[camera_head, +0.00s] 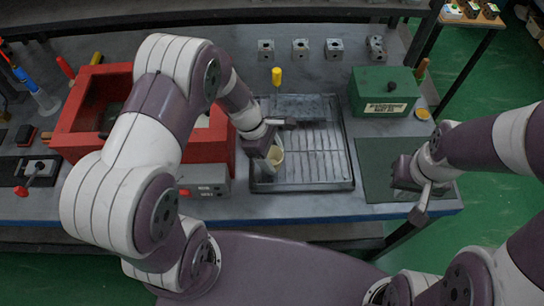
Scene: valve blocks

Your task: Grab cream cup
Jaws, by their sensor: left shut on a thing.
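The cream cup (276,156) is at the left side of the dark grated tray (325,186). My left gripper (269,148) is shut on the cup, and its fingers and wrist cover part of it. I cannot tell whether the cup touches the tray. My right gripper (420,200) is over the dark green mat at the right, apart from the cup. Its fingers are seen at an angle, so its opening is unclear.
A red open box (85,135) stands left of the tray, partly behind my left arm. A green box (383,92) stands at the back right. Several grey valve blocks (300,48) line the back. A yellow object (276,76) stands behind the tray.

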